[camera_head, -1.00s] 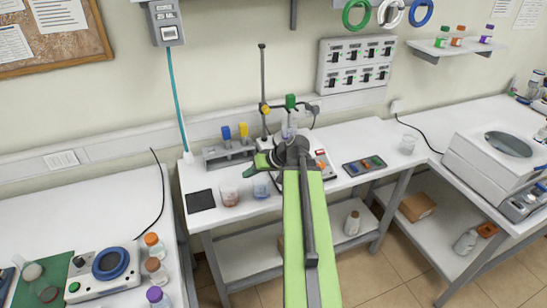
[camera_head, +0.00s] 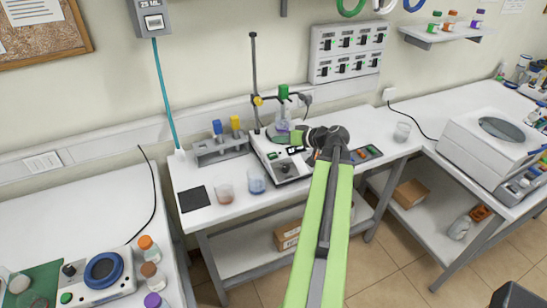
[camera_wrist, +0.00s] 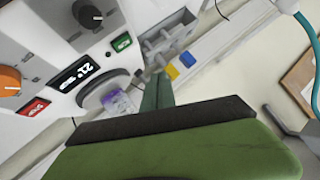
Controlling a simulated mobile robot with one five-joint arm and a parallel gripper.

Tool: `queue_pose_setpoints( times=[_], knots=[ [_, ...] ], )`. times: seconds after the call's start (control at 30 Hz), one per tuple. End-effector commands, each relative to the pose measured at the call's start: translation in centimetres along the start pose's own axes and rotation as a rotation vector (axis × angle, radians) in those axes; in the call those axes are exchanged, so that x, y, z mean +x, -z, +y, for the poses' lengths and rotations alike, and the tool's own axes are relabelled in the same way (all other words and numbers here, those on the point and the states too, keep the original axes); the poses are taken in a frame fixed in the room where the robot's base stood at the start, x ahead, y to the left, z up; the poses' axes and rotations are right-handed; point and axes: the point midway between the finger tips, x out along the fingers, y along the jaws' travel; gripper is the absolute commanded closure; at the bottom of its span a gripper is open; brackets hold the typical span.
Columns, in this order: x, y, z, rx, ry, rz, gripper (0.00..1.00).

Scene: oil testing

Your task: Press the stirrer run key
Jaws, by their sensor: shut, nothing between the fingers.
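The stirrer (camera_head: 277,163) is a white hotplate unit with knobs and a small display on its sloped front. It stands on the middle bench. In the wrist view its face shows a green key (camera_wrist: 121,42), a red key (camera_wrist: 32,107), an orange knob (camera_wrist: 9,82), a black knob (camera_wrist: 87,14) and a lit display (camera_wrist: 74,74). The key lettering is too small to read. A flask with purple liquid (camera_head: 282,128) stands on the plate.
A stand rod (camera_head: 254,80) with a clamp rises behind the stirrer. Two beakers, one with reddish (camera_head: 226,194) and one with blue liquid (camera_head: 256,182), stand at front left. A tube rack (camera_head: 220,148) is left of the stirrer.

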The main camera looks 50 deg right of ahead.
Motion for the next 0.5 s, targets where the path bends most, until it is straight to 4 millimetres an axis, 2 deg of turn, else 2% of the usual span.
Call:
queue_pose_setpoints(
  times=[0.3,0.5],
  knots=[
    [3.4,-2.8,2.7,0.001,0.0,-0.001,1.0],
    [5.1,-4.0,3.9,0.001,0.0,0.0,1.0]
  ],
)
